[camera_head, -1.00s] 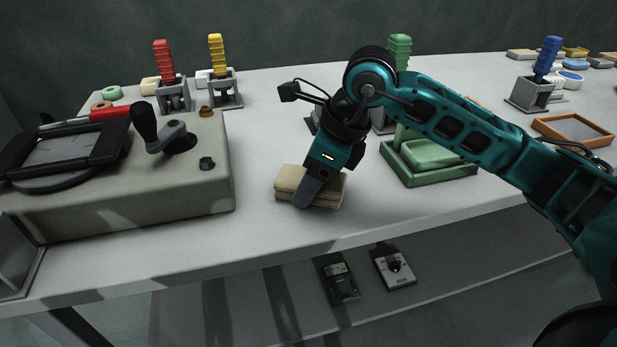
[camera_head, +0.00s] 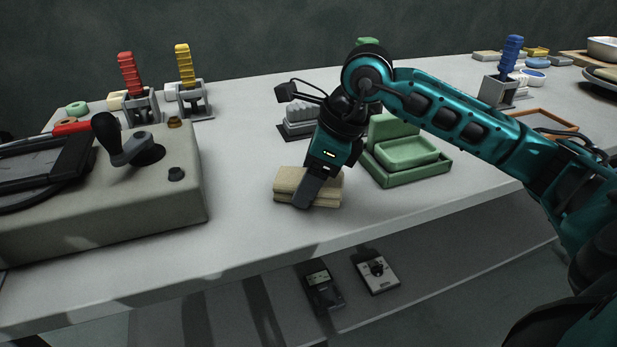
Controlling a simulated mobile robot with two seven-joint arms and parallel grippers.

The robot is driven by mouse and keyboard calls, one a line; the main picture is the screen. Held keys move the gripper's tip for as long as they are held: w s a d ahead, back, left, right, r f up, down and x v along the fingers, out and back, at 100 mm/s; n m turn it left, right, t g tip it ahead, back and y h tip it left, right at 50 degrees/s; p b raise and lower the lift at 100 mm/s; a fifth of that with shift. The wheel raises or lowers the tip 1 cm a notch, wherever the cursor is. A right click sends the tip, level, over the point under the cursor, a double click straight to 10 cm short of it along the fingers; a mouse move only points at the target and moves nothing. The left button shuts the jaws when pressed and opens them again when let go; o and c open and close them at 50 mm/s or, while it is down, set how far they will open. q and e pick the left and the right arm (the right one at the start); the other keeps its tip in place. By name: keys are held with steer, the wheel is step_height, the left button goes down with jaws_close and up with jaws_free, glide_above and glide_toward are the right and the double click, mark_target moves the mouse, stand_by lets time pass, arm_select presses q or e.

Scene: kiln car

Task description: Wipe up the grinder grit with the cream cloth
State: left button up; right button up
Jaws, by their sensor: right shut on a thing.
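The cream cloth (camera_head: 288,180) is a folded pad on the grey table top, near its front edge. My right gripper (camera_head: 304,196) points down onto the cloth and is shut on it; one finger shows on the front side and hides part of the cloth. I cannot make out any grinder grit on the table; the arm and gripper hide some of the surface. My left gripper is not in view.
A beige machine (camera_head: 110,205) with a black-knobbed lever stands at left. A green tray (camera_head: 412,165) is close on the gripper's right. A grey ridged block (camera_head: 300,118) stands behind. Red, yellow and blue handled tools stand farther back. The lower shelf (camera_head: 420,275) holds two small devices.

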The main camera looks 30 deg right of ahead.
steer(key=shift+s+d+f+b, duration=0.15)
steer(key=shift+d+b, duration=0.2)
steer(key=shift+d, duration=0.35)
steer(key=shift+s+d+b, duration=0.15)
steer(key=shift+d+b, duration=0.2)
steer(key=shift+d, duration=0.3)
steer(key=shift+s+d+b, duration=0.2)
steer(key=shift+d+b, duration=0.15)
steer(key=shift+d, duration=0.5)
steer(key=shift+w+a+r+p, duration=0.1)
steer(key=shift+a+r+p, duration=0.1)
steer(key=shift+a+p, duration=0.25)
steer(key=shift+w+a+p, duration=0.15)
steer(key=shift+a+p, duration=0.15)
steer(key=shift+a, duration=0.55)
steer(key=shift+w+a+f, duration=0.1)
steer(key=shift+w+a, duration=0.15)
steer(key=shift+a, duration=0.7)
steer(key=shift+a+p, duration=0.1)
steer(key=shift+p, duration=0.2)
